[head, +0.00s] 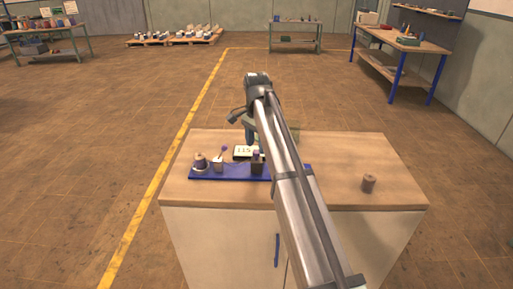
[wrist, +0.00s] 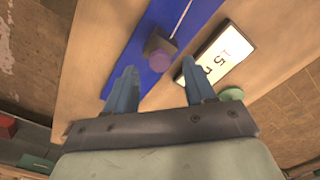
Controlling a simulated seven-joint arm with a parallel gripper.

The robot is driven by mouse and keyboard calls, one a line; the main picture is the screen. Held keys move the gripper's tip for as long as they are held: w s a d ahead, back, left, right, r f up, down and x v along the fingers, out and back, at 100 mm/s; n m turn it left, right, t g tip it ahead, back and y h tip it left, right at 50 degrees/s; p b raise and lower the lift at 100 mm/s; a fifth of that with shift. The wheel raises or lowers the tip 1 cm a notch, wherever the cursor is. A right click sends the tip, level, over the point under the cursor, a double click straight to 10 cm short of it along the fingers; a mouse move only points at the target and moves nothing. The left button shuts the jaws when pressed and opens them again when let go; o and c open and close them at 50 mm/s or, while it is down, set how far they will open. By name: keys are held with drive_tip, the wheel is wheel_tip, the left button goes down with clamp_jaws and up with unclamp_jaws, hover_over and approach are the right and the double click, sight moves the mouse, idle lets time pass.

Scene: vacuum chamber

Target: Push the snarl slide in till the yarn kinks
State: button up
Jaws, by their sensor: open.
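A blue base strip (head: 230,174) lies on the wooden bench top, with a spool of yarn (head: 200,162) at its left end. A small post with a purple ball (head: 224,148) and a dark block with a purple top (head: 257,166) stand along it. I cannot tell which part is the snarl slide. My gripper (wrist: 158,68) is open and empty, its fingertips appearing on either side of the knob; contact is unclear.
A display (head: 243,151) stands behind the strip; it also shows in the wrist view (wrist: 216,54), near a green round thing (wrist: 232,94). A brown spool (head: 368,183) stands at the right on otherwise clear bench top (head: 345,155).

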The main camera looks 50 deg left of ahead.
wheel_tip(320, 180, up, 11)
drive_tip(key=shift+r, duration=0.2)
drive_tip(key=shift+w, duration=0.1)
idle(0.6)
